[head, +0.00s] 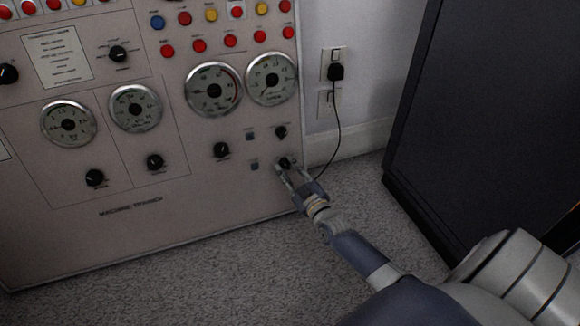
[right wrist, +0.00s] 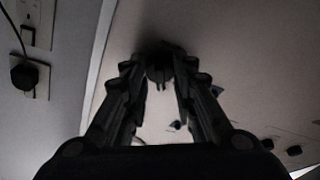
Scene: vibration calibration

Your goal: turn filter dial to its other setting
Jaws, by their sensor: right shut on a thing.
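A small black dial (head: 284,163) sits at the lower right of the beige control panel (head: 60,235), near the panel's right edge. My right gripper (head: 287,172) reaches the panel there, and its fingers are shut on this dial. In the right wrist view the dial (right wrist: 160,75) shows dark between the two fingertips of my right gripper (right wrist: 160,82). The dial's label and pointer are too dark and small to read, so I cannot tell its setting or whether it is the filter dial. My left gripper is not in view.
Another black knob (head: 281,132) is just above the held dial, and a further knob (head: 221,150) is to its left. A black plug (head: 336,72) with a hanging cord is on the wall. A large dark cabinet (head: 480,110) stands right, with carpet between.

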